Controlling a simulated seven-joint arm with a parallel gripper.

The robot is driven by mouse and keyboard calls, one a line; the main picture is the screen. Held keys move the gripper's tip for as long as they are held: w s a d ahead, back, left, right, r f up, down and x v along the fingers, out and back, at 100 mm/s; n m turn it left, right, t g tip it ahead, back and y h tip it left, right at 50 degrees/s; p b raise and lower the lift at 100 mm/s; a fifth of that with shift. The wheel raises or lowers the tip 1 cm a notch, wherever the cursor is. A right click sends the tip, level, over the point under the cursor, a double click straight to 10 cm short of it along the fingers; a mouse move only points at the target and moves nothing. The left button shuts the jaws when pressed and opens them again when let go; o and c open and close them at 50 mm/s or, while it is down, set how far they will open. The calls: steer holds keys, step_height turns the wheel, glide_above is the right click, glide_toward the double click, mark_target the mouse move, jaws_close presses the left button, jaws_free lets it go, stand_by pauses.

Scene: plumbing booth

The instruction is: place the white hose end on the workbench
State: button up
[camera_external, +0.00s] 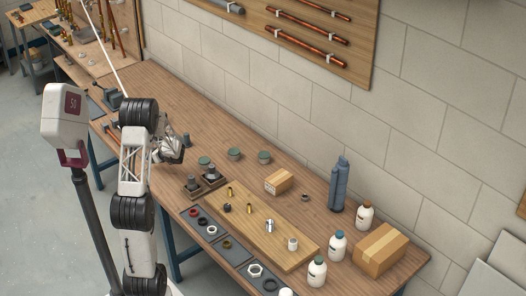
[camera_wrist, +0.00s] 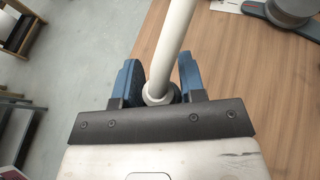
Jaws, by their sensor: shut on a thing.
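The white hose (camera_wrist: 176,38) rises between the blue fingers of my gripper (camera_wrist: 160,85) in the wrist view. Its collared end sits between them, and my gripper is shut on it. In the external view the white hose (camera_external: 108,50) slants down from the top edge and passes behind my arm. The held end and my fingertips are hidden there. The wooden workbench (camera_external: 195,98) runs along the wall. In the wrist view the workbench (camera_wrist: 240,65) lies beneath and to the right of the fingers, with its edge and the floor to the left.
A grey vise-like tool (camera_external: 112,97) stands near the bench's far end. Jars (camera_external: 234,154), small fittings, a wooden board (camera_external: 262,238), bottles (camera_external: 337,245) and cardboard boxes (camera_external: 380,249) occupy the nearer part. The bench middle beside the wall is clear.

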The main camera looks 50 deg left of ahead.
steer(key=w+a, duration=0.2)
steer(key=a, duration=0.1)
steer(key=w+a, duration=0.2)
steer(key=a, duration=0.1)
steer(key=w+a+f, duration=0.1)
steer(key=w+a, duration=0.2)
steer(key=a, duration=0.1)
steer(key=shift+f, duration=0.1)
steer(key=shift+f, duration=0.1)
steer(key=shift+f, duration=1.65)
steer(key=o, duration=0.9)
steer(key=shift+f, duration=0.1)
steer(key=shift+o, duration=0.2)
